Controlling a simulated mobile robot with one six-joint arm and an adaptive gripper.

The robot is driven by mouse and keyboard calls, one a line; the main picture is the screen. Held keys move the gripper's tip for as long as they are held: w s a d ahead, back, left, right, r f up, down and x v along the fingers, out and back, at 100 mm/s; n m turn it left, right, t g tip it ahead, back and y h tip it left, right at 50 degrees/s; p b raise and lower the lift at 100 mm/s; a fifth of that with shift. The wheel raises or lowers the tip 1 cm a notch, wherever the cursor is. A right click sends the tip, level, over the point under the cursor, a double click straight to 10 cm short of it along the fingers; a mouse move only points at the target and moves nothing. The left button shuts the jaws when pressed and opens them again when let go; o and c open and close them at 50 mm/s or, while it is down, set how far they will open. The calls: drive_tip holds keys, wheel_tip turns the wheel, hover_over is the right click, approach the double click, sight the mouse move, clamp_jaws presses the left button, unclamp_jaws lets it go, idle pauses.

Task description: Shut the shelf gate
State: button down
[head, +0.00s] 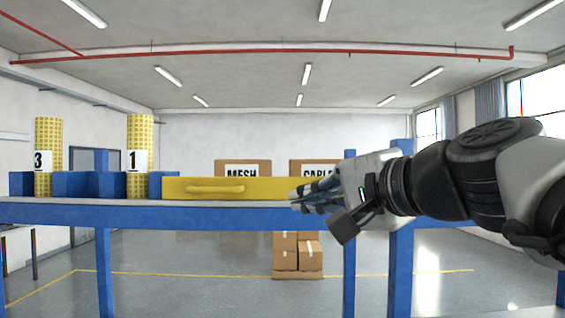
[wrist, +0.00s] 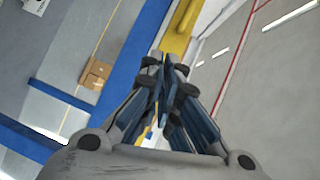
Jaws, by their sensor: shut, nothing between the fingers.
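The yellow shelf gate (head: 265,189) lies along the top of the blue shelf, with a handle (head: 215,189) toward its left end. It also shows as a yellow bar in the wrist view (wrist: 178,35). My gripper (head: 297,200) is at the gate's right end in the head view, its fingers closed together and empty. The fingertips cover that end, so I cannot tell whether they touch it. In the wrist view my gripper (wrist: 166,66) points along the gate, with the blue shelf beam (wrist: 125,75) to its left.
Yellow mesh rolls marked 3 (head: 48,135) and 1 (head: 140,130) stand among blue blocks (head: 75,185) left of the gate. A blue post (head: 349,255) rises near my gripper. Cardboard boxes (head: 297,258) sit on the floor behind. Air above the gate is clear.

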wheel_tip(320, 180, up, 2)
drive_tip(key=p, duration=0.2)
approach(259, 187)
drive_tip(key=w, duration=0.2)
drive_tip(key=shift+m+t, duration=0.3)
drive_tip(key=a, duration=0.1)
drive_tip(key=w+a, duration=0.1)
drive_tip(key=a+f, duration=0.1)
drive_tip(key=a, duration=0.1)
drive_tip(key=shift+w+p, duration=0.2)
drive_tip(key=shift+p, duration=0.1)
drive_tip(key=shift+a+f, duration=0.1)
drive_tip(key=shift+a, duration=0.2)
drive_tip(key=shift+w, duration=0.1)
drive_tip(key=shift+a, duration=0.1)
